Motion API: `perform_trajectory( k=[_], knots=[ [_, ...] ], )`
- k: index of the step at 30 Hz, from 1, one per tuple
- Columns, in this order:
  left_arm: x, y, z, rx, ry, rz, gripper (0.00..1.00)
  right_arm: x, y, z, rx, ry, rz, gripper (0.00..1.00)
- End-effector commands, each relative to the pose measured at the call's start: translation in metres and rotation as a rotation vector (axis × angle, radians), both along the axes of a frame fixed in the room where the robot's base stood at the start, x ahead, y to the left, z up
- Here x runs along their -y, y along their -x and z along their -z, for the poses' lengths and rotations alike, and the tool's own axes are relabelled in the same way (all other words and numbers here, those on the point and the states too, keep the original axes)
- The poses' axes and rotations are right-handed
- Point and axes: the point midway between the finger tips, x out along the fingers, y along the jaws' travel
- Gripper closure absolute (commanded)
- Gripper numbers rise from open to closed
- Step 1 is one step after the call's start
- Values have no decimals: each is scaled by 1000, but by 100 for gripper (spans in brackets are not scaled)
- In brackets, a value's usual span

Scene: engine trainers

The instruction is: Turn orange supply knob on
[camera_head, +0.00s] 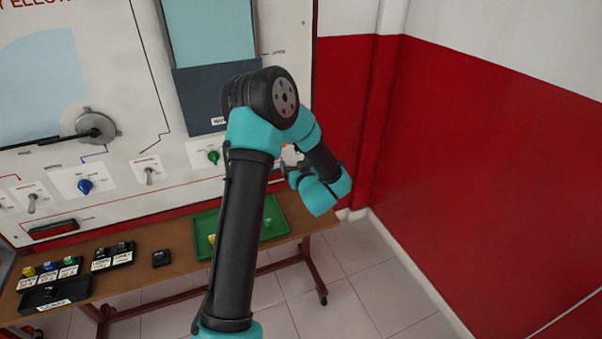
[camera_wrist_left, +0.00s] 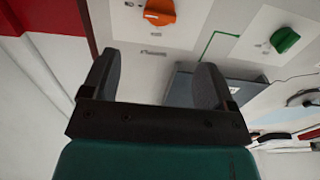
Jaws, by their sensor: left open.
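The orange supply knob (camera_wrist_left: 160,12) shows at the top edge of the left wrist view, on a white label plate on the panel. Its grip lies slightly tilted across the view. My left gripper (camera_wrist_left: 160,72) is open and empty, with its two fingers wide apart. The knob is beyond the fingertips and apart from them. In the head view, my left gripper (camera_head: 291,168) is close to the panel's lower right part. My own arm hides most of the knob's area there. My right gripper is in neither view.
A green knob (camera_head: 214,157) and a blue knob (camera_head: 85,186) sit left of my arm on the panel. Below, a wooden table (camera_head: 180,262) holds a green tray (camera_head: 205,222) and small black holders. A red and white wall (camera_head: 480,150) stands at right.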

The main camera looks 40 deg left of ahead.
Motion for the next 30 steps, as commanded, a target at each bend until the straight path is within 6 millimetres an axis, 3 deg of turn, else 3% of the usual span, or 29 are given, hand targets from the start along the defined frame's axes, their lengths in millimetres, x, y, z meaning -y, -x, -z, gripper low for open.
perform_trajectory(
  k=[3,9,26,30],
  knots=[
    [20,9,0,-1,0,4,20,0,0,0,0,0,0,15],
    [40,18,0,-1,1,2,20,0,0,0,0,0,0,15],
    [44,20,0,0,1,1,20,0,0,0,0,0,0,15],
    [49,15,11,-15,29,45,20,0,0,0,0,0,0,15]
  ],
)
